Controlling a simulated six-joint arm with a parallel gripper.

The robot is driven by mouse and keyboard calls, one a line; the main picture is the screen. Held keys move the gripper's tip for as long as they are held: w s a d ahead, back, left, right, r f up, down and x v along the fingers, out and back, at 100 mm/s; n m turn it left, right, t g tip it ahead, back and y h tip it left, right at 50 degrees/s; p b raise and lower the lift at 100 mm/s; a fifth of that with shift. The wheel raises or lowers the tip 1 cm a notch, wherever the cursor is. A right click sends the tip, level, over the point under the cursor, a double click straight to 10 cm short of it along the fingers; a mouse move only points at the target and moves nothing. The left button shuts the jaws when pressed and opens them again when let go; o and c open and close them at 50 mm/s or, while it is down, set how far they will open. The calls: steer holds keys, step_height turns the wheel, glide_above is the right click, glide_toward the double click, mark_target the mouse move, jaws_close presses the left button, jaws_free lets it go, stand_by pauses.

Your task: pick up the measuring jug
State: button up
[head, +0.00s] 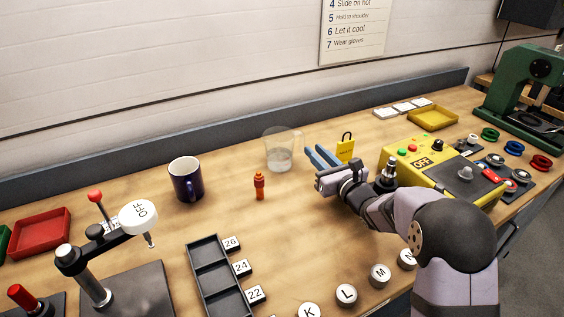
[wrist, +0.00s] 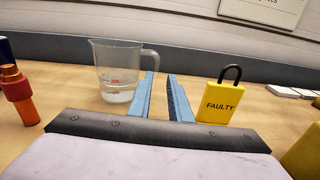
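The measuring jug (head: 280,150) is a clear cup with a handle, upright on the wooden bench near the back wall. In the wrist view the jug (wrist: 118,72) stands just left of my fingers, its handle on the right side, with some clear contents low inside. My gripper (head: 315,155) is right of the jug in the head view, its blue fingers pointing toward the back. In the wrist view my gripper (wrist: 161,85) has its two blue fingers apart with nothing between them. The left finger overlaps the handle's lower end in the picture; I cannot tell whether they touch.
A yellow padlock marked FAULTY (wrist: 221,103) stands right of my fingers. An orange bottle (head: 259,186) and a dark blue mug (head: 186,179) stand left of the jug. A yellow control box (head: 445,165) is to the right. Bench between bottle and gripper is clear.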

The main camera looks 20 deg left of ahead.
mark_target(302, 150)
steer(key=shift+a+n, duration=0.2)
steer(key=shift+n, duration=0.1)
steer(key=shift+w+a, duration=0.25)
steer(key=shift+a, duration=0.05)
steer(key=shift+w+a+p, duration=0.45)
steer(key=shift+w, duration=0.05)
steer(key=shift+p+x, duration=0.9)
steer(key=shift+x, duration=1.7)
steer(key=shift+s, duration=0.15)
jaws_close()
